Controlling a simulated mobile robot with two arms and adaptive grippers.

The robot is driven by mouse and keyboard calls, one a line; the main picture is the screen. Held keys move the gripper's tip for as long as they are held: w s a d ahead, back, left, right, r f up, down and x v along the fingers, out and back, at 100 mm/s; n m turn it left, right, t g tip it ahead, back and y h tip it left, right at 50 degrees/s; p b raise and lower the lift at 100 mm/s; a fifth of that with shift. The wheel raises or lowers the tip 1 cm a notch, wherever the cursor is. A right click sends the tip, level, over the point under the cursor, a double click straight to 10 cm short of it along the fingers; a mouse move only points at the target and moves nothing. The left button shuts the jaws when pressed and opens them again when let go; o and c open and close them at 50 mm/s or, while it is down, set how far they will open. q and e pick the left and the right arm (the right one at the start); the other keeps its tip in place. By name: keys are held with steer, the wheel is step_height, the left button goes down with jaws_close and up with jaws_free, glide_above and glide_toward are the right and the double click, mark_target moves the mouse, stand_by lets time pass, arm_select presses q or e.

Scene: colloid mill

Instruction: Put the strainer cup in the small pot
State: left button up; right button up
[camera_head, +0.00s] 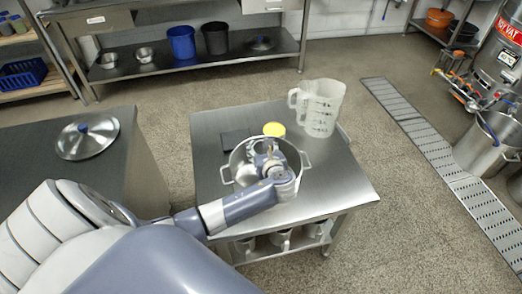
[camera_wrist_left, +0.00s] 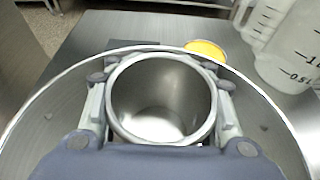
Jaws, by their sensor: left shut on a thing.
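The small pot (camera_head: 240,176) is a shiny metal pot with two side handles, standing on the steel table. My left gripper (camera_head: 268,152) is over its opening, pointing down, and covers part of it in the head view. In the left wrist view the strainer cup (camera_wrist_left: 160,95), a plain metal cylinder with an open top, sits between the two fingers, which are shut on it. The cup is upright and the pot's rim (camera_wrist_left: 47,94) surrounds it in that view. I cannot tell whether its bottom touches the pot's floor. My right gripper is not in view.
A yellow round lid or dish (camera_head: 274,129) and a dark flat square (camera_head: 235,139) lie just behind the pot. Clear measuring jugs (camera_head: 322,108) stand at the table's back right. The table's right front (camera_head: 340,190) is bare. A lid (camera_head: 87,137) lies on the left counter.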

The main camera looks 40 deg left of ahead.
arm_select(q)
steer(key=shift+f, duration=0.35)
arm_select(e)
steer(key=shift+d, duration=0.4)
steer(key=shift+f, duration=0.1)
arm_select(q)
steer(key=shift+f, duration=0.1)
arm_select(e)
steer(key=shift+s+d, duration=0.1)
arm_select(q)
steer(key=shift+f, duration=0.45)
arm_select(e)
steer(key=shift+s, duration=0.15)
arm_select(q)
steer(key=o, duration=1.2)
steer(key=shift+o, duration=0.2)
